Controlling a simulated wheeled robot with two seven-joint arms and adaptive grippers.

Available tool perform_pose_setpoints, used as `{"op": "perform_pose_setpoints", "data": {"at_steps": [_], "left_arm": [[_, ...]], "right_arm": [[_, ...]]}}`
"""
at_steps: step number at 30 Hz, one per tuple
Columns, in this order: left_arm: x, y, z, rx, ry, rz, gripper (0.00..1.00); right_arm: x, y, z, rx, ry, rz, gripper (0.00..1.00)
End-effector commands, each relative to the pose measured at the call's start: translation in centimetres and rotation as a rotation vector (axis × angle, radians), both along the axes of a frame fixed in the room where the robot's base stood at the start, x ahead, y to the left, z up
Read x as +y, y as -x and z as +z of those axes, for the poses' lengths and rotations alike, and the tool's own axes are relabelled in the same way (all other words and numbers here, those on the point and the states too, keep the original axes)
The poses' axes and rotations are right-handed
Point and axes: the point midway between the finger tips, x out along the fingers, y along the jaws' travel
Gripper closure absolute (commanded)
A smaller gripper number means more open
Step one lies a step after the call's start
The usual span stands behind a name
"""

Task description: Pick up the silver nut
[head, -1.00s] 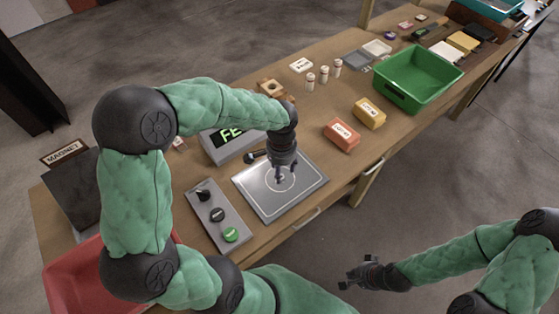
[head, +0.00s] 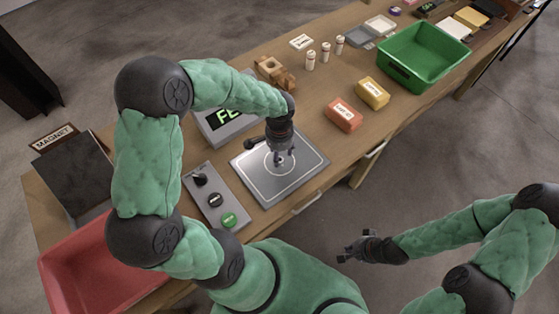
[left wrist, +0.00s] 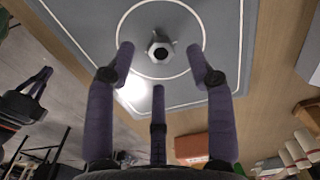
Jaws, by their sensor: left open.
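The silver nut (left wrist: 160,50) lies on the grey detector plate (left wrist: 215,92), inside the white circle, in the left wrist view. In the head view the plate (head: 312,172) shows, but my left gripper hides the nut or leaves it too small to tell. My left gripper (head: 282,160) points down over the circle. In the left wrist view its fingers (left wrist: 160,68) are spread apart, with the nut between and just beyond the tips, not held. My right gripper (head: 346,247) is off the table's front edge, empty, its fingers appearing apart.
A display box (head: 228,118) stands behind the plate, and a control panel (head: 214,198) with buttons lies left of it. A red bin (head: 70,275) is at the left front, a green bin (head: 402,78) at the right. Orange (head: 343,115) and yellow (head: 372,93) blocks lie between.

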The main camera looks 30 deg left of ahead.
Motion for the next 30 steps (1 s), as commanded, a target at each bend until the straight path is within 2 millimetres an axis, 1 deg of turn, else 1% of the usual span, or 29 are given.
{"op": "perform_pose_setpoints", "data": {"at_steps": [1, 3, 6, 13, 14, 15, 17, 18, 19, 30], "left_arm": [[0.1, 0.0, -1.1, 0.002, 0.0, 0.0, 0.46], [0.1, 0.0, -2.1, 0.003, 0.0, 0.0, 0.46], [0.0, 0.0, -2.9, 0.0, 0.001, 0.0, 0.46], [0.0, 0.0, -2.9, -0.001, 0.0, 0.0, 0.46], [0.0, 0.0, -2.9, -0.001, 0.0, 0.0, 0.55], [0.0, 0.0, -2.9, -0.001, 0.0, 0.0, 0.66], [0.0, 0.0, -2.9, -0.001, 0.0, 0.0, 0.83], [0.0, 0.0, -2.9, -0.001, 0.0, 0.0, 0.94], [0.0, 0.0, -2.9, -0.001, 0.0, 0.0, 1.0], [0.0, 0.0, -2.8, -0.001, 0.0, 0.0, 1.0]], "right_arm": [[0.0, 0.0, -0.5, 0.0, 0.0, 0.0, 1.0], [0.0, 0.0, -0.7, 0.0, 0.0, 0.0, 1.0], [0.0, 0.0, -0.9, 0.0, 0.0, 0.0, 1.0], [0.0, 0.0, -0.8, 0.0, 0.0, 0.0, 1.0], [0.0, 0.0, -0.8, 0.0, 0.0, 0.0, 1.0], [0.0, 0.0, -0.8, 0.0, 0.0, 0.0, 1.0], [0.0, 0.0, -0.8, 0.0, 0.0, 0.0, 1.0], [0.0, 0.0, -0.8, 0.0, 0.0, 0.0, 1.0], [0.0, 0.0, -0.8, 0.0, 0.0, 0.0, 1.0], [0.0, 0.0, -0.8, 0.0, 0.0, 0.0, 1.0]]}}
